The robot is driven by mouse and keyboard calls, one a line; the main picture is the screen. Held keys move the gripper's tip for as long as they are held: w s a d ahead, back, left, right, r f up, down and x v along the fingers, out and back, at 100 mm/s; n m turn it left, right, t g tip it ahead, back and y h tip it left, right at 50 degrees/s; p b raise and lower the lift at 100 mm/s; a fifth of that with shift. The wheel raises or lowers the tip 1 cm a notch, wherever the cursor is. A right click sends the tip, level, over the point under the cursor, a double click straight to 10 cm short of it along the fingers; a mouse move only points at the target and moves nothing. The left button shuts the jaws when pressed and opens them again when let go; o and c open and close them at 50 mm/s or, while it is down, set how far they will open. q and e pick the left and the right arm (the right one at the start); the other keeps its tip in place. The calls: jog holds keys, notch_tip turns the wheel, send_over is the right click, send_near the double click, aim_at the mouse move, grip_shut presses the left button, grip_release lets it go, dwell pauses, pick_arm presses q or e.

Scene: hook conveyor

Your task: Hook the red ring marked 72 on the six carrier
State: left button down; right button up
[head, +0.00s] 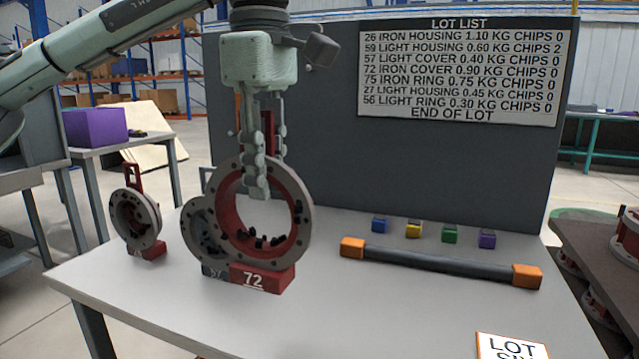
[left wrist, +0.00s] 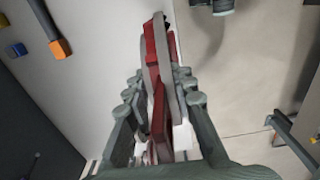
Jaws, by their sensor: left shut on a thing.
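The red ring marked 72 (head: 302,212) stands upright in the head view, with a grey bolted flange, a red inner wall and a red foot (head: 265,278) bearing its number. Dark chips show inside it. My left gripper (head: 262,175) comes down on it from above, shut on its upper part. In the left wrist view the red and grey ring (left wrist: 157,75) lies between the fingers of my left gripper (left wrist: 160,110). Whether its foot touches the table is hard to tell. The six carrier is not recognisable, and my right gripper is not in view.
A grey ring (head: 194,228) stands partly hidden behind the 72 ring. A smaller ring with a red handle (head: 150,215) stands left. A dark bar with orange ends (head: 440,263), several coloured blocks and a lot card (head: 508,347) are right. A dark board (head: 330,130) stands behind.

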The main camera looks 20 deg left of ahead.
pick_arm(q)
jog(key=shift+w+f, duration=0.1)
jog(key=shift+w, duration=0.1)
jog(key=w+d+f, duration=0.4)
jog(key=w+f, duration=0.6)
jog(key=shift+w+f+b, duration=0.15)
jog(key=shift+w+b, duration=0.15)
jog(key=shift+b, duration=0.1)
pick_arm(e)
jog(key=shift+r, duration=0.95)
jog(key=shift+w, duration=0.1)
pick_arm(q)
jog(key=shift+f, duration=0.2)
jog(key=c, duration=1.3)
grip_release()
jog(key=shift+c, duration=0.2)
jog(key=shift+o, duration=0.3)
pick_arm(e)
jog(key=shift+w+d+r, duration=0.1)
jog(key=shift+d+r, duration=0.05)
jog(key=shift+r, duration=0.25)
